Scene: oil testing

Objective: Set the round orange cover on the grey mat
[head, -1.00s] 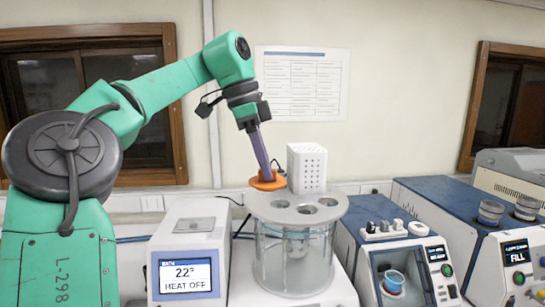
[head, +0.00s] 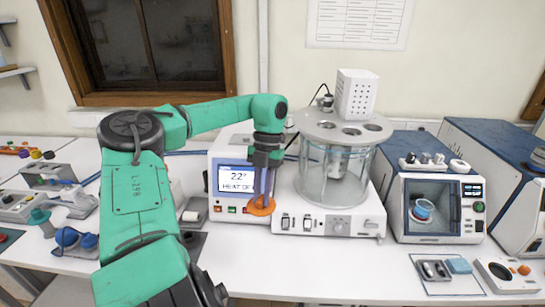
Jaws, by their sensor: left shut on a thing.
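The round orange cover (head: 261,207) is held low in front of the heating bath's control unit. My left gripper (head: 263,190) points down and is shut on the cover's middle; the cover appears above the table, though the exact gap is unclear. A dark grey mat (head: 192,243) lies on the table to the left of the cover, partly hidden by my left arm. A small grey mat or tray (head: 427,287) at the front right has small items on it; I cannot tell which one is the task's mat. My right gripper is not in view.
The glass bath (head: 335,175), with a grey holed lid (head: 325,122), stands right of the cover. The control unit (head: 228,172) is close behind it. A blue-and-white tester (head: 435,200) stands farther right. The front middle of the white table (head: 330,268) is clear.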

